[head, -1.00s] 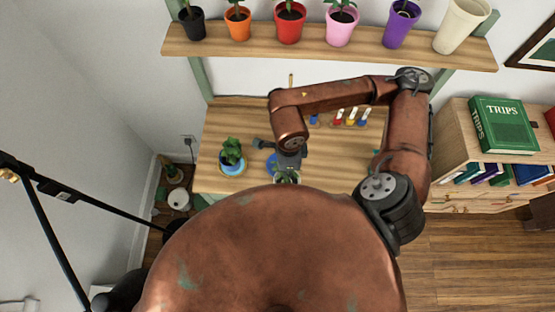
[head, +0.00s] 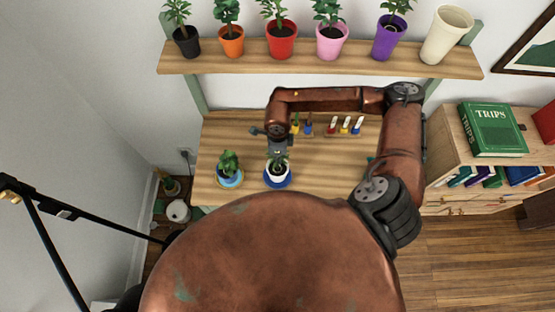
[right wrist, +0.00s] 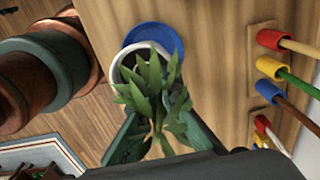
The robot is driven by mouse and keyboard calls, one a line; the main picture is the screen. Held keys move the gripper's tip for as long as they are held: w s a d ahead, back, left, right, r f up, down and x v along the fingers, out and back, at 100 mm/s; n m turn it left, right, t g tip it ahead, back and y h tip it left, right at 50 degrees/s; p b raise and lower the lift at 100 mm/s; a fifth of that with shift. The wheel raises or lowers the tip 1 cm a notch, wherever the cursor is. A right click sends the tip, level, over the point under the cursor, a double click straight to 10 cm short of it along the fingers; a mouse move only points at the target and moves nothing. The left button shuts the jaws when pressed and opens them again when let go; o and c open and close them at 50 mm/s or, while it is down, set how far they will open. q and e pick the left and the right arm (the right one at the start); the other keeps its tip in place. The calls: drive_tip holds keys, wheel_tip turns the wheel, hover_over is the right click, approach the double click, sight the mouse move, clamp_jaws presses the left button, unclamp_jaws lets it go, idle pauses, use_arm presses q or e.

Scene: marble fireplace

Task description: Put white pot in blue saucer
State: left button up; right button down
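The white pot (head: 269,171) holds a green plant and is over the blue saucer (head: 278,186) on the wooden table. My right gripper (head: 279,156) reaches down to the pot from behind. In the right wrist view its teal fingers (right wrist: 155,118) are on either side of the white pot (right wrist: 117,66) and appear closed on it. Leaves hide much of the contact. The blue saucer (right wrist: 153,30) shows past the pot's far rim in that view. Whether the pot's base touches the saucer cannot be told. My left gripper is not in view.
A light blue pot (head: 229,173) with a plant stands left of the white pot. Small colourful-handled tools (head: 345,126) stand at the table's back. A shelf (head: 320,65) of several pots is above. A bookcase (head: 480,170) is at right.

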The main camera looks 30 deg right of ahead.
sight(278, 166)
drive_tip(key=shift+w+d+f, duration=0.1)
drive_tip(key=shift+w+f, duration=0.15)
drive_tip(key=shift+f, duration=0.15)
drive_tip(key=shift+f+p, duration=0.5)
drive_tip(key=shift+f, duration=1.05)
drive_tip(key=shift+f, duration=0.2)
drive_tip(key=c, duration=2.2)
unclamp_jaws()
drive_tip(key=shift+o, duration=0.2)
drive_tip(key=shift+r, duration=0.15)
